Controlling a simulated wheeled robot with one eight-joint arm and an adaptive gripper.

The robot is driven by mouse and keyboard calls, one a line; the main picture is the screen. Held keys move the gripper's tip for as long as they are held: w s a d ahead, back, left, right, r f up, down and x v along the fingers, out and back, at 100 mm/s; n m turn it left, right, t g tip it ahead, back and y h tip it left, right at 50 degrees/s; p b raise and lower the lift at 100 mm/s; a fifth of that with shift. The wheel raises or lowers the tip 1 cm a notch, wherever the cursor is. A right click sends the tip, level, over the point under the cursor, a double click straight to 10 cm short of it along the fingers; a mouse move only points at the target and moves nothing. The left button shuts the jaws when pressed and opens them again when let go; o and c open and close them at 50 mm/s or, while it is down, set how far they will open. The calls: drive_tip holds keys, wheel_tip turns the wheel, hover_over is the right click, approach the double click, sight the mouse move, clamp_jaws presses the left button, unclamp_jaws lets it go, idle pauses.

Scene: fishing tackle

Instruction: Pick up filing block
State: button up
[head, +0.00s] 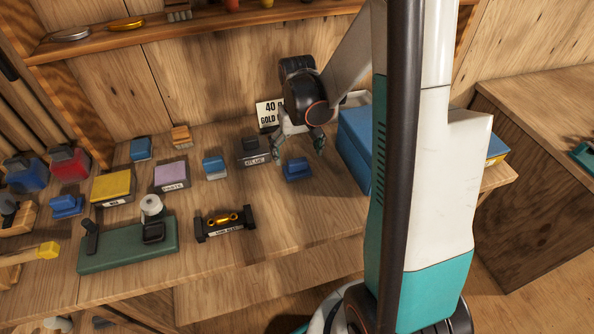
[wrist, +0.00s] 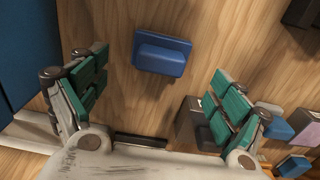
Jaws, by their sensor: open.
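A small blue block (head: 297,169) with a raised grip along its top lies flat on the wooden bench, and it looks like the filing block. My gripper (head: 298,147) is open and empty above it, pointing down. In the wrist view the blue block (wrist: 162,54) shows whole, between and slightly beyond the two teal-padded fingers of my gripper (wrist: 160,83). It touches neither finger. Similar blue blocks lie further left, one beside the purple box (head: 214,167) and one near the left end (head: 66,205).
A large blue box (head: 355,145) stands close right of the block. A dark labelled box (head: 254,152) stands close left. A price sign (head: 268,113) is behind. A black holder with yellow parts (head: 225,223) lies at the front left. The bench right of that holder is clear.

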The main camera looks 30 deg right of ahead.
sight(297, 161)
drive_tip(key=shift+f+b, duration=1.25)
drive_tip(key=shift+f, duration=1.5)
drive_tip(key=shift+r, duration=0.1)
drive_tip(key=shift+c, duration=0.6)
drive_tip(key=c, duration=0.9)
drive_tip(key=shift+s, duration=0.2)
drive_tip(key=c, duration=0.4)
drive_tip(key=shift+c, duration=0.8)
drive_tip(key=shift+r, duration=0.5)
drive_tip(key=c, duration=0.5)
drive_tip(key=shift+o, duration=0.2)
wheel_tip(297, 161, up, 19)
drive_tip(key=p, duration=0.6)
drive_tip(key=shift+w+p, duration=0.15)
drive_tip(key=shift+p, duration=0.15)
